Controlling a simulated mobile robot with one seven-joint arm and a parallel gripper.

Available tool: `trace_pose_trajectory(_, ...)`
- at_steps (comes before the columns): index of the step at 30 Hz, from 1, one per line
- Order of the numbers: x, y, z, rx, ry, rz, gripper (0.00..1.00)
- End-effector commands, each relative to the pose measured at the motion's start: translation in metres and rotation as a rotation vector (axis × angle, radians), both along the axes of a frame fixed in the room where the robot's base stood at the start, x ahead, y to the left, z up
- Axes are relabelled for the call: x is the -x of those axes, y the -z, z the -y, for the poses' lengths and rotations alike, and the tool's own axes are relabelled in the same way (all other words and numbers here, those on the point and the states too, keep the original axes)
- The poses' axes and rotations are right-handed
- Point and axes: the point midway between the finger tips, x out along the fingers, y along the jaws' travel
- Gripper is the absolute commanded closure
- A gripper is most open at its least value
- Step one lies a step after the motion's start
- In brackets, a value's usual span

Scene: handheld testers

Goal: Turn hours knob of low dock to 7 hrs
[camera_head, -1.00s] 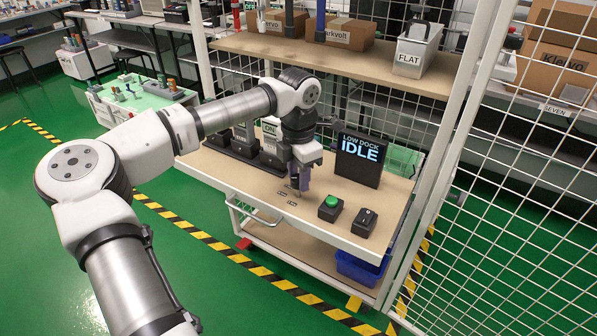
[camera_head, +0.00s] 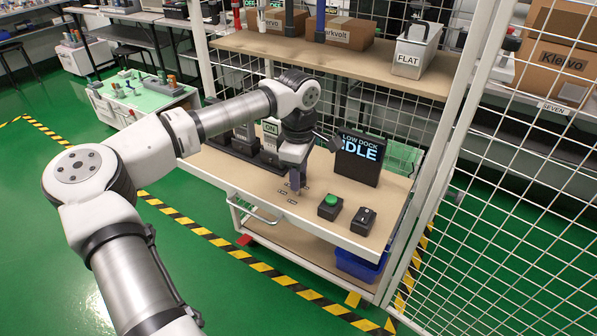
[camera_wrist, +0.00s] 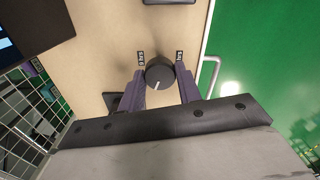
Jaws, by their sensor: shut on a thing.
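The hours knob (camera_wrist: 159,73) is a round black knob with a white pointer line, standing on the tan bench top of the low dock. In the wrist view its line points down and slightly left, toward my palm. My gripper (camera_wrist: 160,80) has its two purple fingers on either side of the knob, shut on it. In the head view my gripper (camera_head: 294,190) is low over the bench and hides the knob. The low dock display (camera_head: 359,160) reads IDLE, partly covered by my wrist.
A green push button (camera_head: 330,205) and a black switch box (camera_head: 363,221) stand right of my gripper. Several dark devices (camera_head: 244,140) stand behind left. A metal handle (camera_head: 254,214) runs along the bench's front edge. A shelf (camera_head: 320,58) with boxes is above.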

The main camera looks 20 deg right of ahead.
Motion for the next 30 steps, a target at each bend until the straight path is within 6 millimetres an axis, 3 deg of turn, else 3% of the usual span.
trace_pose_trajectory(9,0.0004,-0.0008,0.0007,0.002,0.129,0.0,0.89)
trace_pose_trajectory(26,0.0007,-0.0005,0.0006,0.001,0.157,-0.001,0.89)
trace_pose_trajectory(27,0.0007,-0.0005,0.0005,0.001,0.156,-0.001,0.62)
trace_pose_trajectory(30,0.0006,-0.0004,0.0004,0.001,0.156,-0.001,0.49)
